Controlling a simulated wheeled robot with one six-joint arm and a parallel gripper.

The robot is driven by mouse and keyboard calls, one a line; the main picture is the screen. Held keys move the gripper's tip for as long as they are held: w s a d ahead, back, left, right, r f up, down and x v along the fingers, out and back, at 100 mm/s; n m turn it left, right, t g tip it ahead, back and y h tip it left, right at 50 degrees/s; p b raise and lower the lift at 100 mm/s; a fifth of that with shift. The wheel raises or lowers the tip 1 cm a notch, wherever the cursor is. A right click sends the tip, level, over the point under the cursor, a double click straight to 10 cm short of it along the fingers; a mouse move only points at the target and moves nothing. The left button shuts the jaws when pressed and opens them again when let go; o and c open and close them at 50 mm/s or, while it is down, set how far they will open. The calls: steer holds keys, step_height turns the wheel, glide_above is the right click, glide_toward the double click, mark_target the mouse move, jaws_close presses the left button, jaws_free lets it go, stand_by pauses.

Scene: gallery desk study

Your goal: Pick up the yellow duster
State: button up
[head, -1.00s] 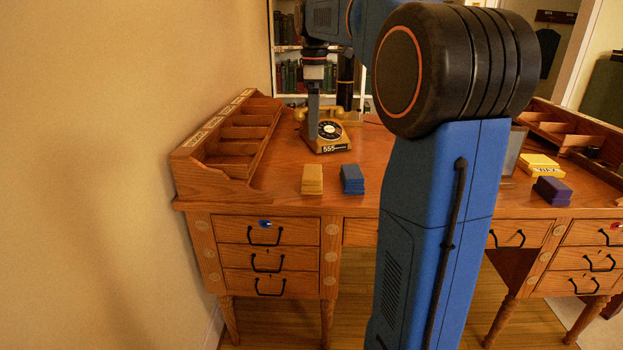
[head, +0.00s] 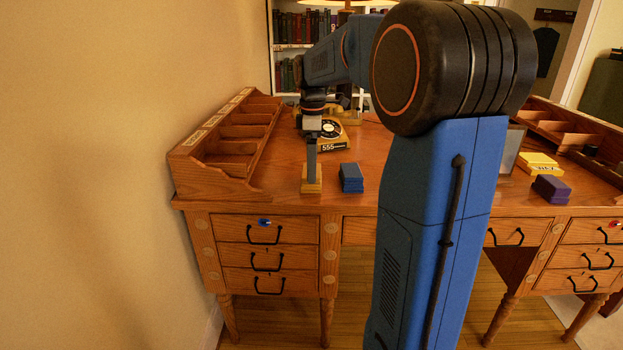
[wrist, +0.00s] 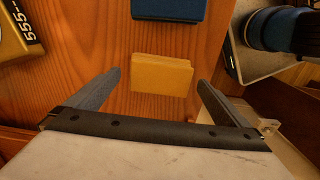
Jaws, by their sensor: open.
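The yellow duster (head: 312,189) is a small mustard-yellow block near the desk's front edge. My gripper (head: 312,179) is over it, pointing down, and a finger hides part of it in the head view. In the wrist view the duster (wrist: 162,74) lies between the tips of my open gripper (wrist: 159,77), with a gap on each side. I cannot tell how far down the fingertips reach beside it.
A blue block (head: 351,178) lies just right of the duster. A gold telephone (head: 333,134) stands behind. A wooden pigeonhole rack (head: 215,178) is at the left. A yellow box (head: 539,164) and purple block (head: 552,188) lie at the right.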

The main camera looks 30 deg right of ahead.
steer(key=shift+a+f, duration=0.1)
steer(key=shift+f, duration=2)
steer(key=c, duration=1.1)
steer(key=shift+w+r, duration=0.1)
steer(key=shift+r, duration=0.05)
step_height(320, 180, up, 10)
steer(key=shift+f, duration=0.1)
steer(key=o, duration=0.4)
steer(key=shift+c, duration=0.6)
